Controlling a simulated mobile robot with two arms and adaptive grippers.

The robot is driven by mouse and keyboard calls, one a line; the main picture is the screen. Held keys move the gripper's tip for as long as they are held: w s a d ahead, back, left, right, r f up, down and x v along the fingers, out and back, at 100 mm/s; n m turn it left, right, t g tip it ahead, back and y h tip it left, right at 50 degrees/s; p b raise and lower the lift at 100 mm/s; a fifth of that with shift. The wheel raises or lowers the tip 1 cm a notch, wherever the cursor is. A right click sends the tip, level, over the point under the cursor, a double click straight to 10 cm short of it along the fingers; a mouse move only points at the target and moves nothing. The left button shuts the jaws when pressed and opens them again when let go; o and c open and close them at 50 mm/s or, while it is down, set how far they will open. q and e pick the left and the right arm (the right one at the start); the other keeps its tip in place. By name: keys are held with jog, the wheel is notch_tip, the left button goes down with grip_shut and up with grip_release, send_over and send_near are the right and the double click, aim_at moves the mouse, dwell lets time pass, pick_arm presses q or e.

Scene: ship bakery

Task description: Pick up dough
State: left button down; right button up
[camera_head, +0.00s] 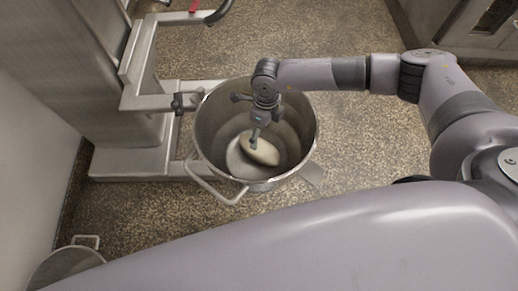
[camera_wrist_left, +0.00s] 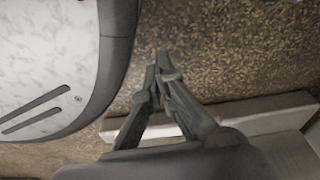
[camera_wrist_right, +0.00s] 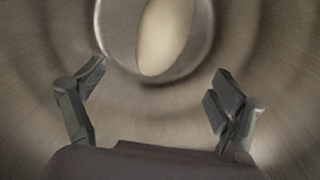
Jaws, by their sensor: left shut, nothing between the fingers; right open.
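The pale dough (camera_head: 262,152) lies at the bottom of a deep steel mixer bowl (camera_head: 213,127). In the right wrist view the dough (camera_wrist_right: 166,36) shows as a pale oval at the top, beyond my fingers. My right gripper (camera_head: 253,142) reaches down into the bowl, over the dough in the head view. In the right wrist view this gripper (camera_wrist_right: 160,78) is open, with nothing between its fingers. My left gripper (camera_wrist_left: 157,68) is shut and empty above the speckled floor in the left wrist view; in the head view it is not seen.
The bowl's front handle (camera_head: 212,186) sticks out toward me. A steel mixer stand (camera_head: 118,100) stands left of the bowl. Another steel pot (camera_head: 68,262) is at the lower left. The speckled floor (camera_head: 345,150) right of the bowl is clear.

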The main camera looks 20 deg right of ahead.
aim_at(260, 146)
jog(key=f, duration=0.4)
jog(key=f+b, duration=0.1)
jog(key=f, duration=0.2)
jog(key=shift+s+a, duration=0.15)
jog(key=shift+a, duration=0.1)
jog(key=f, duration=0.1)
jog(key=f+b, duration=0.1)
jog(key=f, duration=0.3)
jog(key=shift+w+a+f, duration=0.1)
jog(key=shift+w+a, duration=0.1)
jog(key=shift+a, duration=0.05)
jog(key=shift+f, duration=0.55)
pick_arm(q)
jog(key=w+r, duration=0.5)
jog(key=r, duration=0.1)
jog(key=shift+w+d+r+t, duration=0.2)
jog(key=shift+w+d+t, duration=0.1)
jog(key=shift+w+d, duration=0.1)
pick_arm(e)
jog(key=shift+c, duration=0.3)
jog(key=shift+r, duration=0.1)
jog(key=c, duration=2)
